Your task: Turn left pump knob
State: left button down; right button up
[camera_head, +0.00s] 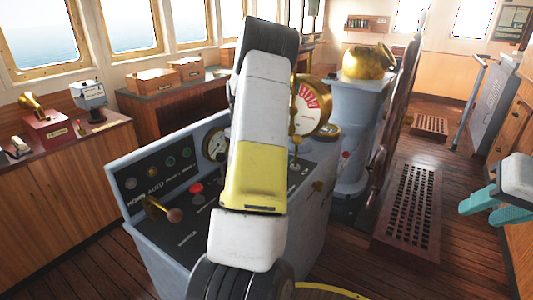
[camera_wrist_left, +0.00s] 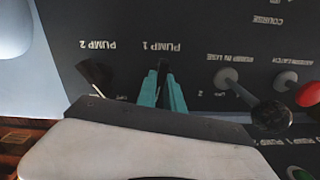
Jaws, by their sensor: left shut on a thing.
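In the left wrist view the console panel shows upside down, with the labels PUMP 1 and PUMP 2. My left gripper (camera_wrist_left: 163,80) has its teal fingers close together at the pump knob (camera_wrist_left: 162,66) under the PUMP 1 label, shut on it. Only a small dark part of that knob shows between the fingertips. The dark PUMP 2 knob (camera_wrist_left: 97,75) is beside it to the left. In the head view my left arm covers the gripper and the pump knobs. My right gripper (camera_head: 485,210) is at the right edge, its teal fingers apart and empty.
The grey console (camera_head: 180,262) carries a brass lever (camera_head: 158,208), a red button (camera_head: 196,188) and gauges. In the left wrist view a dark round-headed lever (camera_wrist_left: 268,112) is right of my fingers.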

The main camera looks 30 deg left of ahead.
pick_arm(q)
jog(key=m, duration=0.3)
jog(key=shift+m, duration=0.5)
jog(key=c, duration=1.5)
grip_release()
jog(key=shift+o, duration=0.2)
jog(key=shift+r, duration=0.1)
notch_tip(320, 180, up, 8)
jog(key=shift+f, duration=0.15)
